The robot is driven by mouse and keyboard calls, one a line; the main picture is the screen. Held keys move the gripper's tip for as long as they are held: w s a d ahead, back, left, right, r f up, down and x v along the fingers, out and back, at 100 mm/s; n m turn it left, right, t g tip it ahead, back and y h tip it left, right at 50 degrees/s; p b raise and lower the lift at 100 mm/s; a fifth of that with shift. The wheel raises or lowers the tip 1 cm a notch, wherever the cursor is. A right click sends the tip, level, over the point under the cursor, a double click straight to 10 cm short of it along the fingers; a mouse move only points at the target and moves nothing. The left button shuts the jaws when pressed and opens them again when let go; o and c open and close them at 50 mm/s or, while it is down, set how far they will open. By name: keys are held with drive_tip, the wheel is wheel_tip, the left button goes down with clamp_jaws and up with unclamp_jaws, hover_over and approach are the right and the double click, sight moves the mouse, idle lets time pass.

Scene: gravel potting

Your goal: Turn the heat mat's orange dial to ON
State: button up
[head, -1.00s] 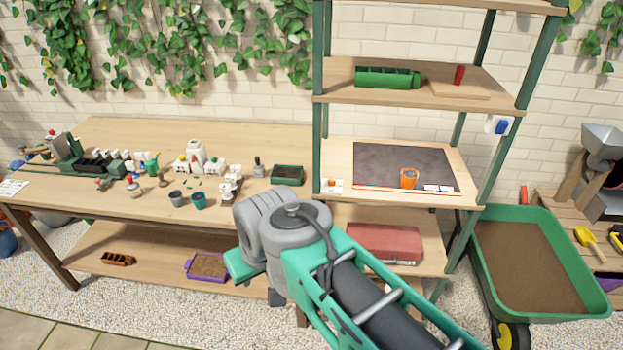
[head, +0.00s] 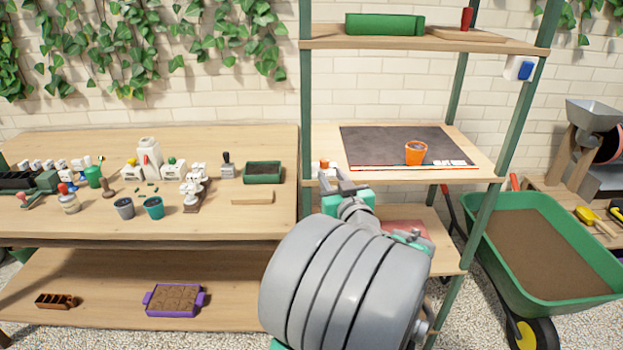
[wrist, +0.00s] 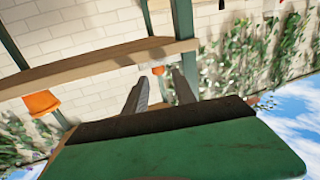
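The dark heat mat (head: 375,142) lies on the shelf board of the green rack. Its small white control box with the orange dial (head: 324,164) sits at the board's front left corner. In the wrist view the dial (wrist: 157,70) shows as a small orange knob under a pale plate, between and beyond my fingertips. My gripper (head: 336,177) is just in front of that corner, its fingers spread and empty; they also show in the wrist view (wrist: 160,82). I see no contact with the dial. The dial's setting is too small to read.
An orange pot (head: 415,154) and white labels (head: 452,162) stand at the mat's right front. A green rack post (head: 306,120) rises close left of the dial. The workbench (head: 80,222) with pots and bottles is at left, a green wheelbarrow (head: 481,218) at right.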

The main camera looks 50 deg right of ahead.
sight(326, 165)
drive_tip(key=shift+d+r, duration=0.1)
drive_tip(key=shift+d, duration=0.3)
drive_tip(key=p+x, duration=0.1)
drive_tip(key=x, duration=0.6)
drive_tip(key=shift+w+r+p, duration=0.1)
drive_tip(key=shift+w+p, duration=0.15)
drive_tip(key=shift+p, duration=0.1)
drive_tip(key=shift+c, duration=0.3)
clamp_jaws()
